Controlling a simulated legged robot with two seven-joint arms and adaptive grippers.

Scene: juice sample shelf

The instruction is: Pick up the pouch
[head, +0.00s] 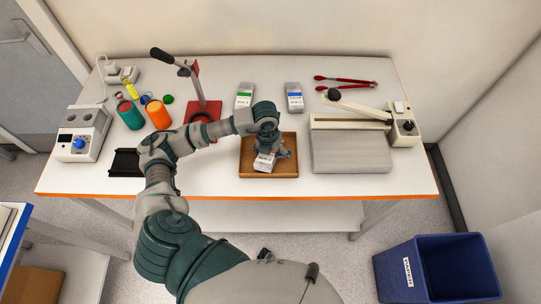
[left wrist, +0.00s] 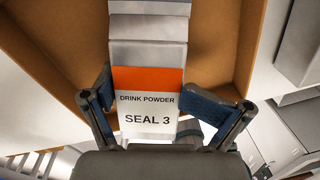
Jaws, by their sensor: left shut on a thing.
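The pouch (left wrist: 150,118) is silver with an orange and white label reading "DRINK POWDER SEAL 3". It lies between the two fingers of my left gripper (left wrist: 160,100), which is shut on it. In the head view the pouch (head: 263,164) shows only in part under my left gripper (head: 271,151), over the brown tray (head: 288,169). The tray's wall (left wrist: 247,45) also shows around the pouch in the left wrist view. I cannot tell whether the pouch touches the tray floor. My right gripper is not in view.
Pouches with green (head: 244,97) and blue (head: 294,98) labels lie behind the tray. A flat grey device with a lever (head: 352,152) stands right of it. A red-based press (head: 202,110), an orange jar (head: 157,114) and a green jar (head: 130,115) stand left.

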